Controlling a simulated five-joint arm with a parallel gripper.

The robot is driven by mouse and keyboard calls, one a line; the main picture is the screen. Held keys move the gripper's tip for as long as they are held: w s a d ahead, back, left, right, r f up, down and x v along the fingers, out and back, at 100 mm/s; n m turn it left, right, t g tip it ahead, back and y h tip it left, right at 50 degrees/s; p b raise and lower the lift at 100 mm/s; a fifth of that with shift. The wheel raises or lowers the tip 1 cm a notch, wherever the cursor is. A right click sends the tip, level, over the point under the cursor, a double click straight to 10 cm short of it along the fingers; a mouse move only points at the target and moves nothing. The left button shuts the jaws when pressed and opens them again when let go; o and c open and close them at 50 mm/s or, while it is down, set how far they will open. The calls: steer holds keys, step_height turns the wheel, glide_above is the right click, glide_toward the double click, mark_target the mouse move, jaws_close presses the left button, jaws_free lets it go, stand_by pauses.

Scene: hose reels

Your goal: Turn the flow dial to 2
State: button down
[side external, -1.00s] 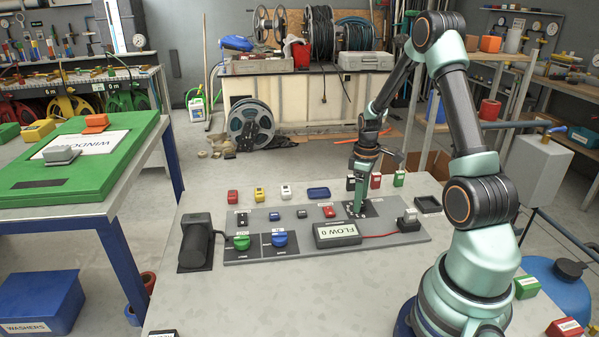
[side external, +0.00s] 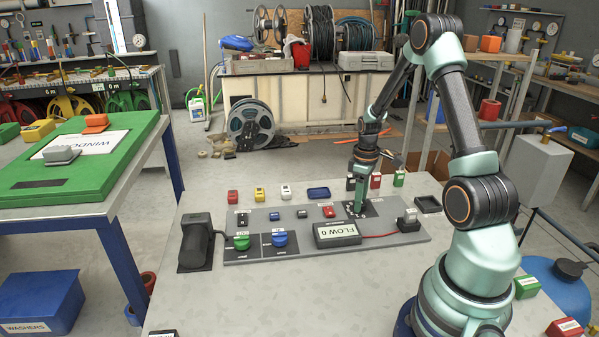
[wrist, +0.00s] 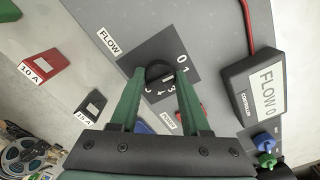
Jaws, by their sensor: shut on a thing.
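The flow dial (wrist: 158,73) is a small dark round knob on a black plate with white numbers, beside a FLOW label (wrist: 110,41). My gripper (wrist: 156,80) has its two green fingers on either side of the knob, shut on it. In the side view my gripper (side external: 357,208) points down onto the dial's black plate (side external: 371,208) and hides the knob. The controller box (side external: 337,233) reads FLOW 0, and its screen (wrist: 268,90) reads the same in the wrist view. The knob's pointer is too dark to read.
Green (side external: 241,241) and blue (side external: 279,239) knobs sit at the panel's left. Several small coloured blocks stand behind the panel.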

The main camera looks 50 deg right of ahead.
steer(key=m, duration=0.5)
steer(key=shift+m, duration=0.3)
steer(key=m, duration=0.5)
steer(key=shift+m, duration=0.4)
steer(key=shift+c, duration=1.9)
jaws_free()
steer(key=shift+r, duration=0.1)
step_height(320, 180, up, 12)
